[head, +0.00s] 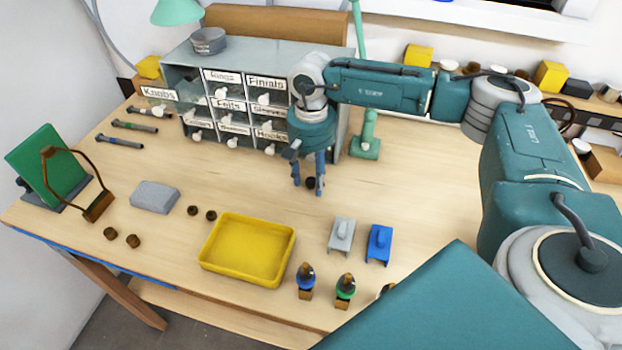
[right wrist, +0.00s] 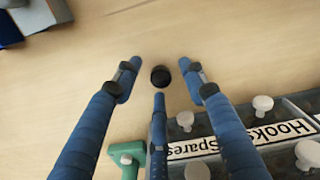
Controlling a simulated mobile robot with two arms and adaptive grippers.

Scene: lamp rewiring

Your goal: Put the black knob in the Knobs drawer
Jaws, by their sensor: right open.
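The black knob (head: 311,183) lies on the table in front of the drawer cabinet (head: 345,130). In the right wrist view the knob (right wrist: 160,76) sits between my spread blue fingertips. My right gripper (head: 308,189) is open and points down over the knob, with fingers around it; I cannot tell whether they touch it. The gripper (right wrist: 160,84) holds nothing. The Knobs drawer (head: 160,94) is at the cabinet's top left and is pulled out, its label facing front. Its inside is mostly hidden. My left gripper is not in view.
A yellow tray (head: 205,262), a grey block (head: 155,197) and several small brown knobs lie to the left. Grey (head: 341,236) and blue (head: 378,244) parts stand in front. A green lamp base (head: 365,148) stands right of the cabinet. The table around the gripper is clear.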

